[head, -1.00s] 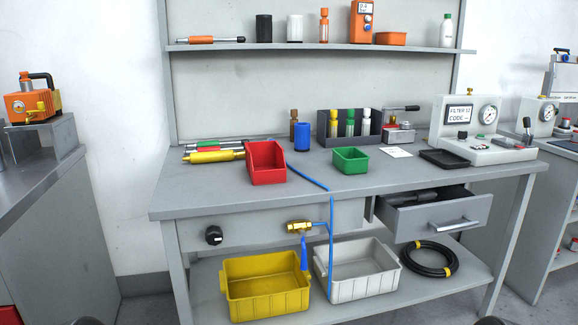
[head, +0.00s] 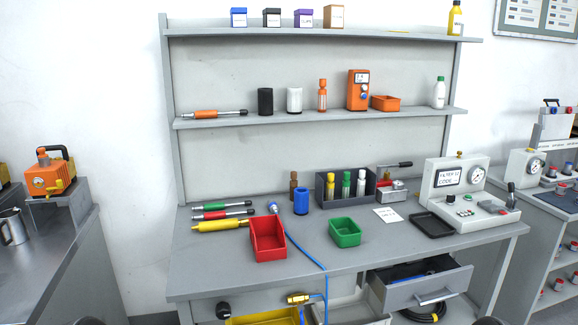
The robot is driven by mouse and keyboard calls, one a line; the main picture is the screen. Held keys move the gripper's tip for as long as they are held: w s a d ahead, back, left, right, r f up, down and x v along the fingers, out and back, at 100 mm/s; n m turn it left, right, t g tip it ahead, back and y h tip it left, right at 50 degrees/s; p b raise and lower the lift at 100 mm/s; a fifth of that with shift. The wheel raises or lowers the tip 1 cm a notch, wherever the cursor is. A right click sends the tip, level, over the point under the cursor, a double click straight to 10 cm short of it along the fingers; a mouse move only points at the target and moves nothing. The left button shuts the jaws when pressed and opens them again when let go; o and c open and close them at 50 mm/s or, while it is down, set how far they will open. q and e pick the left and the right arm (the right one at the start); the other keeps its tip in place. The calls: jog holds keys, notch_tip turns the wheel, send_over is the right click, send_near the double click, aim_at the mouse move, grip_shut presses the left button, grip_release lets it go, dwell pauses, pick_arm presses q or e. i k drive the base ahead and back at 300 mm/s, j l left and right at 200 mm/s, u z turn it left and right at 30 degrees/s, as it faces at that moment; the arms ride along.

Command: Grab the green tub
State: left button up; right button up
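The green tub (head: 345,233) is a small open-topped rectangular bin. It stands upright on the grey workbench (head: 215,270), right of the red bin (head: 268,240) and in front of the dark rack of bottles (head: 346,191). It looks empty, and nothing covers it.
A blue hose (head: 305,252) runs across the bench between the red bin and the green tub. A white paper (head: 387,215) and a black tray (head: 432,225) lie to the right. An open drawer (head: 420,285) juts out below the front edge.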

aim_at(344, 230)
jog(key=i+l, duration=0.15)
jog(key=l, duration=0.25)
jog(key=i+l, duration=0.1)
jog(key=l, duration=0.25)
jog(key=i+l, duration=0.15)
jog(key=l, duration=0.25)
jog(key=i+l+z, duration=0.1)
jog(key=l, duration=0.3)
jog(key=i+l, duration=0.2)
jog(key=l, duration=0.2)
jog(key=i+l, duration=0.1)
jog(key=l, duration=0.25)
jog(key=i+l, duration=0.15)
jog(key=l, duration=0.25)
jog(key=i+l, duration=0.15)
jog(key=l, duration=0.2)
jog(key=z, duration=0.05)
